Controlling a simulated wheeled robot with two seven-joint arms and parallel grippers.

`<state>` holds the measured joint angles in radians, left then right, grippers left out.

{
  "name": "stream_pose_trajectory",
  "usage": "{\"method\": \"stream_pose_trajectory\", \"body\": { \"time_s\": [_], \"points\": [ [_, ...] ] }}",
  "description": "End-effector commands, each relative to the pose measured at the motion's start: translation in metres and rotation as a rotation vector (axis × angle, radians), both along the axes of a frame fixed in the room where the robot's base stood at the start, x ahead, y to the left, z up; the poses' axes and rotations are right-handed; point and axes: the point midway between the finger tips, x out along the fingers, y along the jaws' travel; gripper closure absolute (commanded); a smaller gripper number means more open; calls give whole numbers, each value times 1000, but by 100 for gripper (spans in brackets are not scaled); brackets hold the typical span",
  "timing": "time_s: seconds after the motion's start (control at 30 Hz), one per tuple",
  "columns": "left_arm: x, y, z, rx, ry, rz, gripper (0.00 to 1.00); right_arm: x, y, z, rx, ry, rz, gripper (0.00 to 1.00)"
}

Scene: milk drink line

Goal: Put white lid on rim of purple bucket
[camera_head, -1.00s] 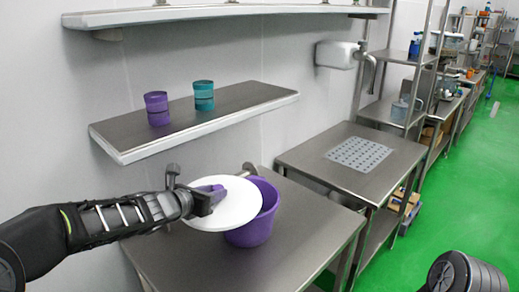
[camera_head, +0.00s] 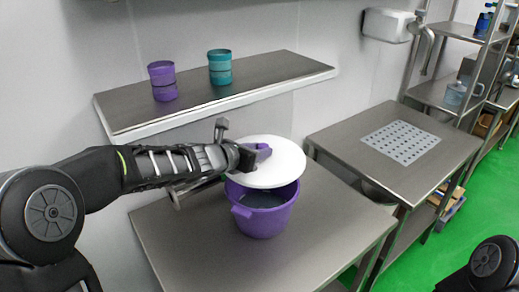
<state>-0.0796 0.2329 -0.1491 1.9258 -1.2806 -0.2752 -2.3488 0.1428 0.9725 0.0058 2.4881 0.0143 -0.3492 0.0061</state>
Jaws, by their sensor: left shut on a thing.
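The white lid (camera_head: 284,172) is a flat round disc with a purple handle (camera_head: 262,153) on top. My left gripper (camera_head: 255,156) is shut on that handle. It holds the lid above the purple bucket (camera_head: 262,217), over its back part, and the lid looks slightly tilted. The bucket stands upright on the steel table, and its front rim and dark inside show below the lid. The lid hides the bucket's back rim, and I cannot tell whether the two touch there. My right gripper is not in view; only part of my right arm shows at the lower right.
The steel table (camera_head: 335,232) is bare to the right of the bucket. A second steel table (camera_head: 345,142) with a perforated panel (camera_head: 400,142) stands to the right.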

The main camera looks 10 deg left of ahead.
Motion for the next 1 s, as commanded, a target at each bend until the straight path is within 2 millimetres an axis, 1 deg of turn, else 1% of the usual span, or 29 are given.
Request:
{"method": "stream_pose_trajectory", "body": {
  "time_s": [0.17,0.5,0.7,0.83,1.0],
  "points": [
    [0,0,-8,-1,-1,-1,100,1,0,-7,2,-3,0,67],
    [0,-1,-44,0,0,-1,100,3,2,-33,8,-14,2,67],
    [0,-1,-62,-1,0,-1,100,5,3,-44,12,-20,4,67],
    [0,0,-67,0,0,-1,100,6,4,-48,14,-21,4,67],
    [0,0,-68,0,-1,0,100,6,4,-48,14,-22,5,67]
  ]
}}
